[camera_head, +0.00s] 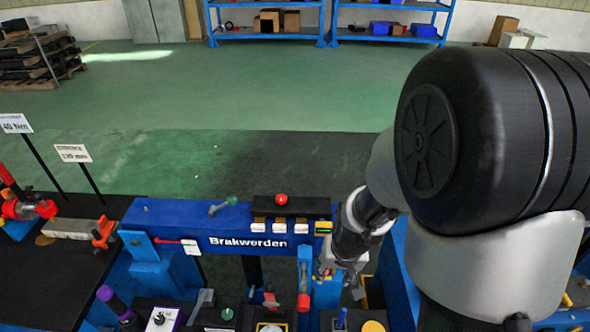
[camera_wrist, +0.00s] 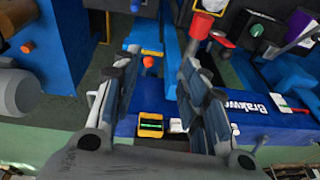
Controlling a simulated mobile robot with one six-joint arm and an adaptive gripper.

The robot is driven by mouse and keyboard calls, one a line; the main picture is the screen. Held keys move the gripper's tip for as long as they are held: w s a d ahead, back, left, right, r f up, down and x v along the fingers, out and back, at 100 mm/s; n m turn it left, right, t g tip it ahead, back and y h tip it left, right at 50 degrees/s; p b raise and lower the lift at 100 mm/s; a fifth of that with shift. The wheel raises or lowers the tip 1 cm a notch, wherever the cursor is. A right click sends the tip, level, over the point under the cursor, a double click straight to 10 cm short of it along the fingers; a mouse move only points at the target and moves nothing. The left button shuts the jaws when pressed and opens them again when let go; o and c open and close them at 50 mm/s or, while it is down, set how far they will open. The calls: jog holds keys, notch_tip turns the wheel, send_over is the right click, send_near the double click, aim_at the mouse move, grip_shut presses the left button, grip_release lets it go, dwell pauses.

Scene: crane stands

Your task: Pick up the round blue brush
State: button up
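A small upright blue piece (camera_head: 342,317), possibly the round blue brush, stands on a black block at the bottom edge of the head view. A blue bit at the top of the wrist view (camera_wrist: 135,5) may be the same piece. Its full shape cannot be made out. My gripper (camera_head: 340,279) is above the blue bench, up the picture from that piece and apart from it. In the wrist view my gripper (camera_wrist: 160,62) has its fingers spread with a clear gap. No object is held between them.
A red-capped post (camera_head: 303,300) stands close left of my gripper. A yellow disc (camera_head: 373,326) is right of the blue piece. Open green floor (camera_head: 250,90) lies behind.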

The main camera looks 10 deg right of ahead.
jog(key=m+g+p, duration=0.1)
jog(key=m+p, duration=0.1)
jog(key=p, duration=0.2)
send_near(344, 310)
jog(key=shift+h, duration=0.3)
jog(key=f+b, duration=0.1)
jog(key=f, duration=0.2)
jog(key=w+f+b, duration=0.1)
jog(key=f+b, duration=0.1)
jog(key=f, duration=0.2)
jog(key=f+b, duration=0.1)
jog(key=f, duration=0.2)
jog(key=shift+w+f, duration=0.15)
jog(key=shift+w+d+f+b, duration=0.15)
jog(key=shift+f+b, duration=0.45)
jog(key=shift+f, duration=0.85)
jog(key=shift+w+d+f+b, duration=0.1)
jog(key=shift+w+f+b, duration=0.3)
jog(key=shift+f, duration=1.05)
jog(key=shift+s, duration=0.15)
jog(key=shift+a, duration=0.1)
grip_shut()
